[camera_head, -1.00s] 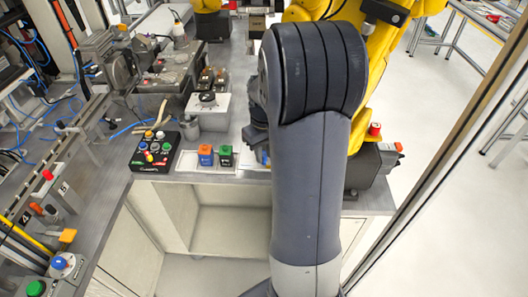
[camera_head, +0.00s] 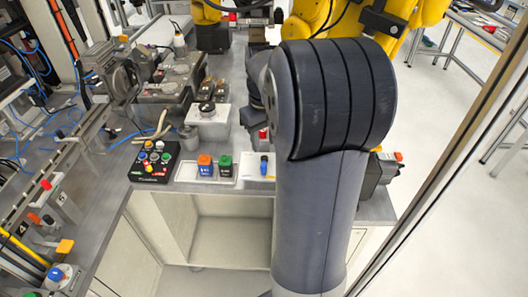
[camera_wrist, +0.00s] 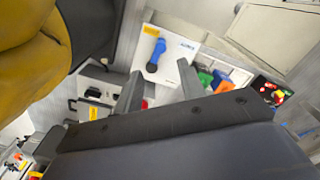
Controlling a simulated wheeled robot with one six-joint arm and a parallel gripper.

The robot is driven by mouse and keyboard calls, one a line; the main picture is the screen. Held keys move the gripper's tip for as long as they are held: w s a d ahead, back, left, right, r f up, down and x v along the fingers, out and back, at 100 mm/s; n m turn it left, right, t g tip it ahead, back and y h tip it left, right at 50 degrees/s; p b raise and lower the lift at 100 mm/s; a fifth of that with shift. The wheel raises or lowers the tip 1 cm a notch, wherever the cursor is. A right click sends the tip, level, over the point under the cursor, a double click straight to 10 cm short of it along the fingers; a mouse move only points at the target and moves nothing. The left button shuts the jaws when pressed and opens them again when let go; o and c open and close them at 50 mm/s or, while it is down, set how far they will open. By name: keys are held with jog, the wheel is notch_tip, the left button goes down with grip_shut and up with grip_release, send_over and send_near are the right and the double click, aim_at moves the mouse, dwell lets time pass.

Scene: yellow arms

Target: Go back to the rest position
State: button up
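My gripper (camera_wrist: 160,70) shows in the wrist view as two grey fingers standing apart with nothing held between them. A blue tool-like piece (camera_wrist: 155,53) lies on a white tray (camera_wrist: 190,50) beyond the fingertips, apart from them. In the head view, the same blue piece (camera_head: 264,166) is on the white tray (camera_head: 260,176) at the table's front edge. My dark grey arm covers the middle right of the head view, and my gripper is hidden behind it there.
An orange-topped blue block (camera_head: 205,164) and a green block (camera_head: 225,165) stand left of the blue piece. A black button box (camera_head: 154,161) is further left. Yellow robot arms (camera_head: 330,15) stand at the back. Open floor (camera_head: 440,110) lies to the right.

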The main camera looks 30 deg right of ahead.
aim_at(263, 165)
jog(key=shift+r, duration=0.85)
jog(key=shift+f, duration=0.15)
notch_tip(263, 165, down, 11)
jog(key=shift+r, duration=0.2)
jog(key=shift+a, duration=0.1)
jog(key=shift+m, duration=0.3)
notch_tip(263, 165, up, 11)
notch_tip(263, 165, down, 11)
jog(key=shift+f, duration=0.1)
jog(key=shift+w+a+m, duration=0.2)
jog(key=shift+a+m, duration=0.05)
jog(key=shift+m, duration=0.35)
jog(key=shift+w+a+m, duration=0.2)
jog(key=shift+m, duration=0.4)
